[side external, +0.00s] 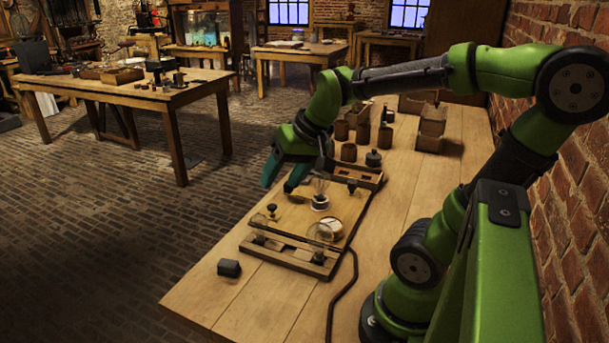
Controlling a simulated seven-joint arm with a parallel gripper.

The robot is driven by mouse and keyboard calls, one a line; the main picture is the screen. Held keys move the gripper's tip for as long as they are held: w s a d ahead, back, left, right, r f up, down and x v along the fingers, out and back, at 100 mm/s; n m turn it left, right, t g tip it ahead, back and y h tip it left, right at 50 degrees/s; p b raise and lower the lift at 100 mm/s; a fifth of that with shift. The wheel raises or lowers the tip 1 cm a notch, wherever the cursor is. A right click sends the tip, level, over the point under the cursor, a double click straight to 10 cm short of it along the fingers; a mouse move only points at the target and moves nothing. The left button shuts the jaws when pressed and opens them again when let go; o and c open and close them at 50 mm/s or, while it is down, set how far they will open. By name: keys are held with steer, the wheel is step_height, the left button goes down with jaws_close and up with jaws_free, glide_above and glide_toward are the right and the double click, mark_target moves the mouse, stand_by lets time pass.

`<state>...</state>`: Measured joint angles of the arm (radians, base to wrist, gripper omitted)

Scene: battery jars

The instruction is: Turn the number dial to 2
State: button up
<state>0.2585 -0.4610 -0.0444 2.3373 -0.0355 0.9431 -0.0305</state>
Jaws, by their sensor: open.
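A wooden board (300,219) lies on the bench and carries several fittings. A round white-faced disc (331,229) near its front right looks like the number dial. Its marks and setting are too small to read. My gripper (277,187) hangs over the back left of the board, with its two teal fingers apart and nothing visible between them. It is above and to the left of the disc, apart from it.
A glass piece on a white base (320,203) stands mid-board, close to my gripper. A dark knob (271,208) is at the board's left. A dark block (229,268) lies at the bench's front left. Several brown jars (349,152) stand behind. A black cable (338,296) runs along the bench.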

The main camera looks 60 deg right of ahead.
steer(key=w+d+f+m+g+h, duration=0.1)
steer(key=w+d+m+g, duration=0.1)
steer(key=d, duration=1.5)
steer(key=n+g, duration=0.2)
steer(key=g, duration=0.2)
glide_above(352, 181)
steer(key=shift+f, duration=0.65)
steer(key=shift+y, duration=0.3)
step_height(352, 181, down, 16)
steer(key=shift+f, duration=0.1)
steer(key=c, duration=1.1)
steer(key=shift+o, duration=0.2)
